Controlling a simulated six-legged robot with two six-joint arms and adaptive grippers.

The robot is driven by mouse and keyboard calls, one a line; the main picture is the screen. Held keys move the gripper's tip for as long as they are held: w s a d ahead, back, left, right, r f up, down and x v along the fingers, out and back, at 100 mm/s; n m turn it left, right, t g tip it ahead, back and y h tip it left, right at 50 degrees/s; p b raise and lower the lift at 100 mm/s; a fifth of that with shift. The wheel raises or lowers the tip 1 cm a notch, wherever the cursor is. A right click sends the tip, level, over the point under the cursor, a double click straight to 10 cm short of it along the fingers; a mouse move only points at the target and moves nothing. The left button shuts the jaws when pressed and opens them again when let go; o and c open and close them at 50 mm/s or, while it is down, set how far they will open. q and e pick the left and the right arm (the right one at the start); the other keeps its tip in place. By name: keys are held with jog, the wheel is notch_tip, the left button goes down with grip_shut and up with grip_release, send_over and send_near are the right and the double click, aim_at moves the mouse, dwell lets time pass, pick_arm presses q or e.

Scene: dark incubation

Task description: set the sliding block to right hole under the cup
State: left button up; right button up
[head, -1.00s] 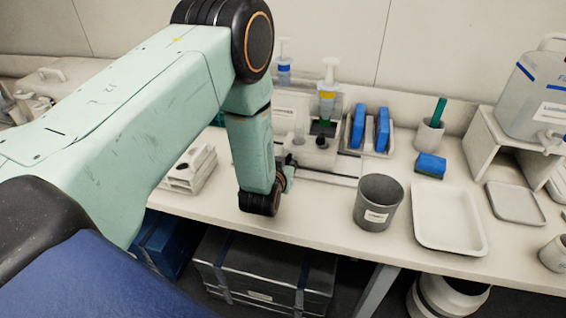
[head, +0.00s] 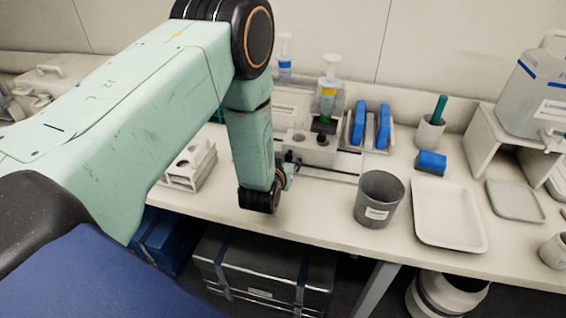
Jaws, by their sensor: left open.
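The sliding block (head: 309,150) is a pale block with dark round holes in its top. A dark green cup (head: 324,125) sits at the bottom of a clear dispenser with a yellow band, just behind the block's right hole (head: 322,139). I cannot tell exactly how the hole lines up with the cup. My left gripper (head: 290,170) is open at the block's left front side. My wrist hides most of it, and contact with the block is unclear. My right gripper is out of view.
A grey cup (head: 379,200) and a white tray (head: 448,217) stand right of the block. A white rack (head: 190,166) is to the left. Blue pieces in a holder (head: 371,127) stand behind. The bench's front edge runs close below my wrist.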

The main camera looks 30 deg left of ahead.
pick_arm(q)
jog(key=v, duration=1.1)
jog(key=shift+s+d+r, duration=0.15)
jog(key=shift+s, duration=0.15)
jog(key=shift+s, duration=0.1)
